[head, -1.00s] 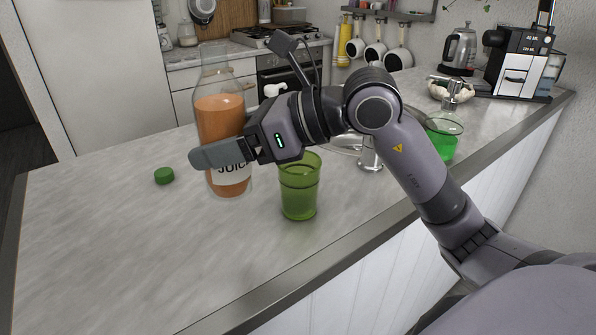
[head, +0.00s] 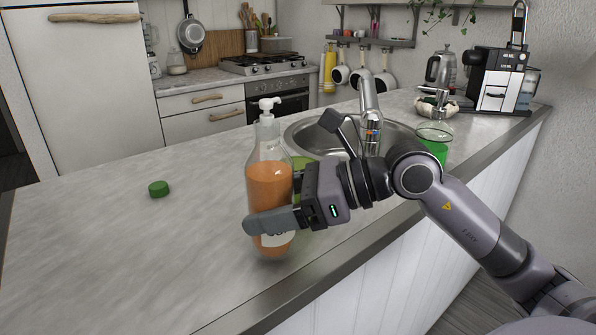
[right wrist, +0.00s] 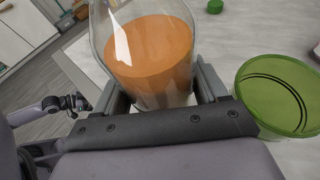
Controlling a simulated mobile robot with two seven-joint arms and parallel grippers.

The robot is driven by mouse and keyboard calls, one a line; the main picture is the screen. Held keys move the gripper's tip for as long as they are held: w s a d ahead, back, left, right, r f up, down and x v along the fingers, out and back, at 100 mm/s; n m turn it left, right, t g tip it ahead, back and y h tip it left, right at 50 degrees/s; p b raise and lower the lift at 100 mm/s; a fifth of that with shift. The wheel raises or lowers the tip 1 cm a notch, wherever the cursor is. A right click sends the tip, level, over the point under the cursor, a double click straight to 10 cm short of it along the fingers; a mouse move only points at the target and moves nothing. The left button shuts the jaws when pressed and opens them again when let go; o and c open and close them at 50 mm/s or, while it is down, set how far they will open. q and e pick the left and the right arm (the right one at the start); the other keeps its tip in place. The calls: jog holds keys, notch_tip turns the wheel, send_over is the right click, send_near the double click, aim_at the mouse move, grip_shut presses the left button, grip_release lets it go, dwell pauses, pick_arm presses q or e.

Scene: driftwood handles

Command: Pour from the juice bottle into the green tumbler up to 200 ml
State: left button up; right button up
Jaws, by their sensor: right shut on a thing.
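The juice bottle (head: 270,185) is clear, filled with orange juice to below its shoulder, and upright. My right gripper (head: 262,222) is shut around its lower half and partly covers the label. I cannot tell whether the base touches the counter. The bottle also fills the middle of the right wrist view (right wrist: 150,55). The green tumbler (head: 303,162) is mostly hidden behind my right gripper and the bottle. In the right wrist view the tumbler (right wrist: 278,97) stands right of the bottle, its rim open. My left gripper (right wrist: 75,103) is small at the left there, its jaws unclear.
A green cap (head: 158,189) lies on the grey counter (head: 110,250) to the left. A white pump top (head: 265,106) shows behind the bottle. The sink (head: 315,135) and a container of green liquid (head: 434,148) are farther back. The left counter is mostly clear.

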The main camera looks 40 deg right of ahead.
jog(key=shift+s+r+p, duration=0.1)
jog(key=shift+r+p, duration=0.05)
jog(key=shift+p, duration=0.15)
dwell(0.4)
jog(key=shift+m+y, duration=0.3)
jog(key=shift+m, duration=0.1)
jog(key=shift+a+r+m+p, duration=0.1)
jog(key=shift+r+m+p, duration=0.1)
jog(key=shift+m+p, duration=0.15)
jog(key=shift+s+m+y+p, duration=0.1)
jog(key=shift+m+y+p, duration=0.3)
jog(key=shift+y, duration=0.2)
jog(key=shift+a+m+g+y, duration=0.1)
jog(key=shift+m+g+y, duration=0.25)
jog(key=shift+m, duration=0.4)
jog(key=shift+r+m+y+p, duration=0.45)
jog(key=shift+r+m+p, duration=0.35)
jog(key=shift+p, duration=0.3)
jog(key=shift+s+a+f+m+y+b, duration=0.1)
jog(key=shift+f+m+y+b, duration=0.35)
jog(key=shift+f, duration=0.45)
jog(key=shift+a+f+m, duration=0.1)
jog(key=shift+f+m, duration=0.15)
